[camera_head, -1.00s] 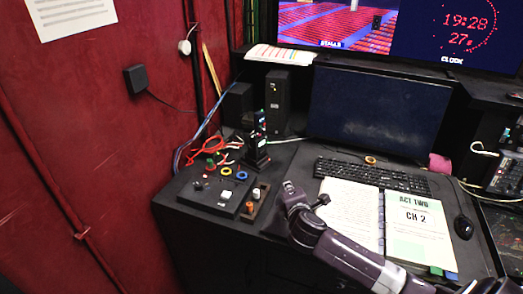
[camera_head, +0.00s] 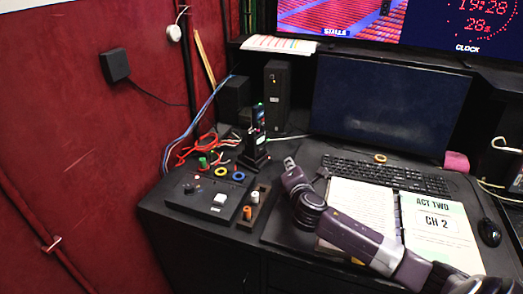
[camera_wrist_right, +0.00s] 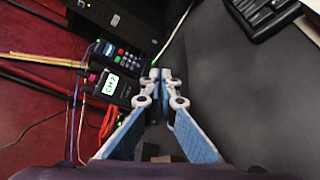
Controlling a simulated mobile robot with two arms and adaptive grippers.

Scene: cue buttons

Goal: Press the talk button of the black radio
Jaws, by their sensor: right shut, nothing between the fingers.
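The black radio (camera_head: 259,122) stands upright in a dark base at the back of the desk, with a small green light on top. In the right wrist view a black device with a keypad (camera_wrist_right: 122,56) and a lit "CH 2" label (camera_wrist_right: 112,86) lie left of the fingers. I cannot tell whether both belong to the radio, and I cannot make out the talk button. My right gripper (camera_head: 290,162) is in front and to the right of the radio, apart from it. Its fingers (camera_wrist_right: 161,75) are shut and empty. My left gripper is not in view.
A control panel (camera_head: 205,205) with a white button and a small holder (camera_head: 258,204) with orange knobs sit at the front left. Coloured cables (camera_head: 185,148) lie behind. A keyboard (camera_head: 385,175), open script (camera_head: 440,228) and mouse (camera_head: 489,232) lie right. A monitor (camera_head: 385,105) stands behind.

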